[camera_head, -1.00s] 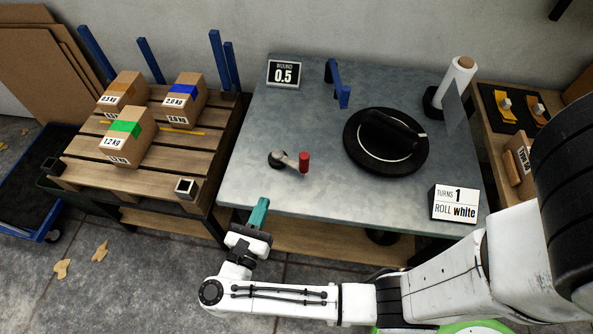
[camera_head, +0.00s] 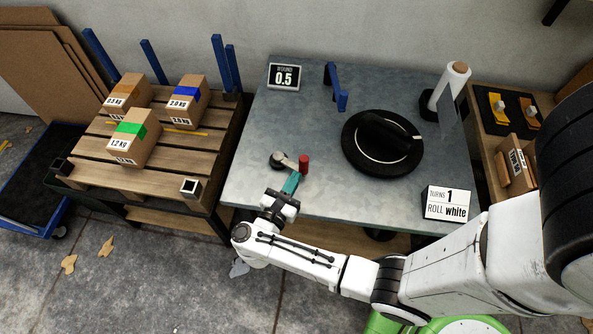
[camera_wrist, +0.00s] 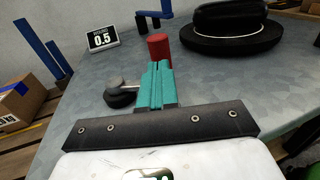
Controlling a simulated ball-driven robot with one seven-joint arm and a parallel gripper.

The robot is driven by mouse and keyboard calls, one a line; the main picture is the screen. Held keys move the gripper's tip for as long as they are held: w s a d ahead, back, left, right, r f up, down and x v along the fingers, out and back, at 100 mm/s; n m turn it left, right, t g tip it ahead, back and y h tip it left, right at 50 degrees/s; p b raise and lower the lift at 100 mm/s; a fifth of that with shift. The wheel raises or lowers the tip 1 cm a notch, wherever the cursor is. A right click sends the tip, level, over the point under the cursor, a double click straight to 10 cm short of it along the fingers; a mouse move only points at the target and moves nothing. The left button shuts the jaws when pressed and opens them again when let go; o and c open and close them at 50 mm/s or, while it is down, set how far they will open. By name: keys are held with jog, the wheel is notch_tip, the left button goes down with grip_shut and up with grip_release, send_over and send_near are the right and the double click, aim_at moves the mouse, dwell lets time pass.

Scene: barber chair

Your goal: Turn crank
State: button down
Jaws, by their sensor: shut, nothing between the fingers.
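The crank (camera_head: 283,161) is on the near left part of the grey table, with a grey arm on a dark base and an upright red handle (camera_head: 304,164) at its right end. My gripper (camera_head: 291,183) has teal fingers, shut and empty, just in front of the crank arm and handle. In the wrist view the fingers (camera_wrist: 157,84) point at the red handle (camera_wrist: 159,48), whose lower part they hide. The crank's hub (camera_wrist: 121,92) is left of them. I cannot tell whether the fingers touch the crank. A small display (camera_head: 284,77) reads "WOUND 0.5".
A black turntable (camera_head: 352,158) with a dark roll on it is right of the crank. A sign (camera_head: 447,203) reads "TURNS 1 ROLL white". A blue bracket (camera_head: 336,88) and a white roll (camera_head: 451,88) stand farther back. A pallet (camera_head: 150,178) with boxes is at left.

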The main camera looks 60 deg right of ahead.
aim_at(307, 166)
jog(key=shift+d, duration=1)
jog(key=shift+d, duration=0.1)
jog(key=shift+s+d+f+n+t+y, duration=0.1)
jog(key=shift+s+d+n+t+y, duration=0.1)
jog(key=shift+d+n+t, duration=0.35)
jog(key=shift+s+d+r+n+t+y, duration=0.1)
jog(key=shift+s+d+n+t, duration=0.15)
jog(key=shift+t, duration=0.55)
jog(key=shift+s+d+f+n+t+y, duration=0.1)
jog(key=shift+s+d+n+t, duration=0.15)
jog(key=shift+n+t, duration=0.35)
jog(key=shift+d+t+b, duration=0.25)
jog(key=shift+d+b, duration=0.2)
jog(key=shift+b, duration=0.05)
jog(key=d+b, duration=0.2)
jog(key=d, duration=0.2)
jog(key=shift+d+b, duration=0.1)
jog(key=shift+b, duration=0.3)
jog(key=shift+b+x, duration=0.8)
jog(key=shift+x, duration=0.75)
jog(key=shift+w, duration=0.15)
